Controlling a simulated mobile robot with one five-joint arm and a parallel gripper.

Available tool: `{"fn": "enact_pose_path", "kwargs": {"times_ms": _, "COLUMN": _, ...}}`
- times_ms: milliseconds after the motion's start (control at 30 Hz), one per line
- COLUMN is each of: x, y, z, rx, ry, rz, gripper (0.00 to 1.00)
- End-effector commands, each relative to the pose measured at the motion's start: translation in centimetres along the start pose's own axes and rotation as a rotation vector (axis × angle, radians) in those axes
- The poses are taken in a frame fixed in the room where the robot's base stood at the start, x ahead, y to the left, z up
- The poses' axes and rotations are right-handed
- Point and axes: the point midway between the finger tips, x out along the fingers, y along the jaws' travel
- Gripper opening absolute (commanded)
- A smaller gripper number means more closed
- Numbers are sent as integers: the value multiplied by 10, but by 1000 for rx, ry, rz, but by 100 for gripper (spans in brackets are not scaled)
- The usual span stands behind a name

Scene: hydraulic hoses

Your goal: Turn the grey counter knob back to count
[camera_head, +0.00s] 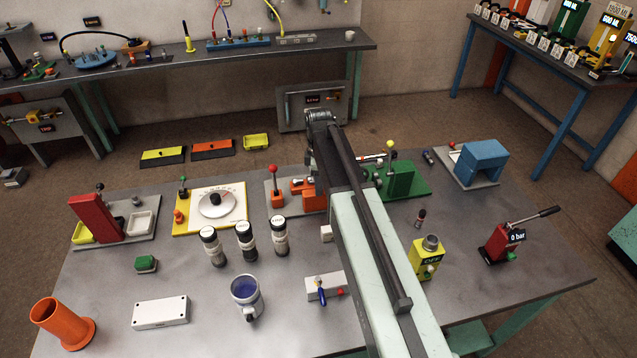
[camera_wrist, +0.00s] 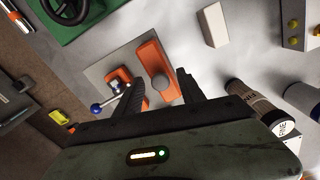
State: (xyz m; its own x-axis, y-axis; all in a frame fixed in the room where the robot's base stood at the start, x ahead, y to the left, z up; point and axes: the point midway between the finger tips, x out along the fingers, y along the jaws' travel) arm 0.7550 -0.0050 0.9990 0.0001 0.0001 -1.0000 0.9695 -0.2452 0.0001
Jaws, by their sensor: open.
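No marking shows which way the knob is set. In the head view the orange block (camera_head: 314,202) shows partly beside my arm, which hides my fingers. A yellow board (camera_head: 183,224) with a dial and grey centre (camera_head: 216,205) stands to its left; I cannot tell which is the counter.
A red-ball lever (camera_head: 273,171) stands left of the orange block. A green device (camera_head: 402,180) stands to the right. Several black-and-white cylinders (camera_head: 246,240) stand in front and also show near my gripper in the wrist view (camera_wrist: 255,105). A white block (camera_wrist: 213,25) lies nearby.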

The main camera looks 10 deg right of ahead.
Motion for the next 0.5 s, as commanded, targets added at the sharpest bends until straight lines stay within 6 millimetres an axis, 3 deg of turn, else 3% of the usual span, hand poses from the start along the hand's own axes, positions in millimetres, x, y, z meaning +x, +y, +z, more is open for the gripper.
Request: {"fn": "enact_pose_path", "kwargs": {"times_ms": 500, "x": -77, "y": 0, "z": 0, "rx": -1, "ry": 0, "rz": 0, "gripper": 46}}
